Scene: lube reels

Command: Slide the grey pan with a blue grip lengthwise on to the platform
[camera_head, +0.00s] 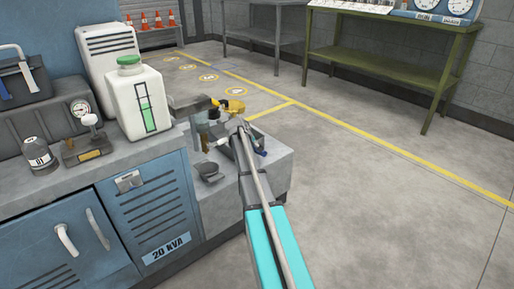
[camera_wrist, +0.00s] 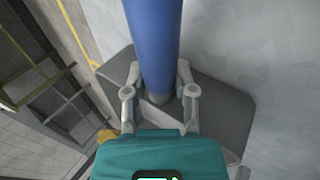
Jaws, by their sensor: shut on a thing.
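In the wrist view a blue grip (camera_wrist: 153,35) rises between the two fingers of my gripper (camera_wrist: 158,88), which is shut on it near its lower end. The grey pan (camera_wrist: 222,105) spreads out behind and below the grip, partly hidden by my gripper. In the head view the pan is small and largely hidden by my arm, with a bit of blue (camera_head: 259,152) showing beside it. It is over the low concrete ledge (camera_head: 270,178) at the end of the blue cabinet. I cannot tell whether the pan touches the ledge, nor which surface is the platform.
A white jug with a green cap (camera_head: 139,100) stands on the cabinet top to the left. A green workbench (camera_head: 400,50) stands at the back. The floor to the right is clear.

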